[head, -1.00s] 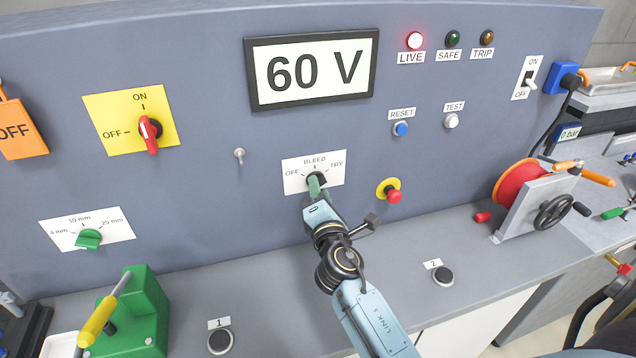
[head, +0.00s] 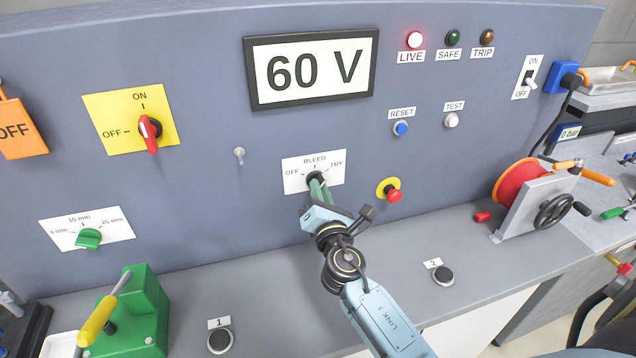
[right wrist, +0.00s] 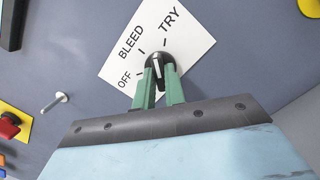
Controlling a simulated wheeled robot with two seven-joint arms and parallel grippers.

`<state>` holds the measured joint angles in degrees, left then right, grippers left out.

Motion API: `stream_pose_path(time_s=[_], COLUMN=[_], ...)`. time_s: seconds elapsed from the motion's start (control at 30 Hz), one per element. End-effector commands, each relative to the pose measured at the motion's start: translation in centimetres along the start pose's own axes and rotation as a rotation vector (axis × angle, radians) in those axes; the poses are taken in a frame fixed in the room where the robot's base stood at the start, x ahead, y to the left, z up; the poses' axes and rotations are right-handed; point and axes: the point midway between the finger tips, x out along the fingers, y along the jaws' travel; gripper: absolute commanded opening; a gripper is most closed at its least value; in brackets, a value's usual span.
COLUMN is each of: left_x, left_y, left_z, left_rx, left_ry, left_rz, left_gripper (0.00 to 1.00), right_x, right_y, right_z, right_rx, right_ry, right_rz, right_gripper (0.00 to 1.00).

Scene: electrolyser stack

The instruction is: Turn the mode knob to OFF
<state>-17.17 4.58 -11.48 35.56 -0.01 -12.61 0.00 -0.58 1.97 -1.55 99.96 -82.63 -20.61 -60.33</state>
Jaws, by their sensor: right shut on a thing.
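The mode knob (right wrist: 158,67) is a black knob with a white mark, on a white plate (head: 328,164) lettered OFF, BLEED and TRY. In the right wrist view the mark seems to point between BLEED and TRY, not at OFF. My right gripper (head: 318,183) reaches the knob from the front. Its green fingers, also in the right wrist view (right wrist: 160,84), lie on both sides of the knob and are shut on it. In the head view the fingers hide part of the knob. My left gripper is not in view.
A red emergency button (head: 393,195) is close to the right of the plate. A small metal peg (head: 239,154) sticks out on the left. A red switch (head: 149,133) is further left. The display (head: 313,70) reads 60 V and the LIVE lamp (head: 414,40) glows red.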

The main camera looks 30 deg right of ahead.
Motion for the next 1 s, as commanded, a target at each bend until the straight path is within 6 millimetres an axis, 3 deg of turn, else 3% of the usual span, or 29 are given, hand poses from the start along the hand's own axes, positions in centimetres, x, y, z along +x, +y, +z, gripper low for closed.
stream_pose_path(time_s=[0.27, 0.5, 0.87, 1.0], left_x=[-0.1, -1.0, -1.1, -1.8], left_y=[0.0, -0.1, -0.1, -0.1], left_z=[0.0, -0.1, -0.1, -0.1], left_rx=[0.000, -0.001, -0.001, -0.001], left_ry=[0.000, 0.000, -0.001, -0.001], left_rz=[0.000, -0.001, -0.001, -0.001], left_gripper=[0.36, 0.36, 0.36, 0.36], right_x=[0.0, 0.0, 0.0, 0.0], right_y=[-0.1, -0.1, -0.2, -0.1], right_z=[0.0, 0.1, 0.0, 0.2], right_rx=[-0.028, -0.372, -0.421, -0.557], right_ry=[0.001, 0.002, 0.001, 0.003], right_rz=[0.003, 0.056, 0.062, 0.084], right_gripper=[0.00, 0.00, 0.00, 0.00])
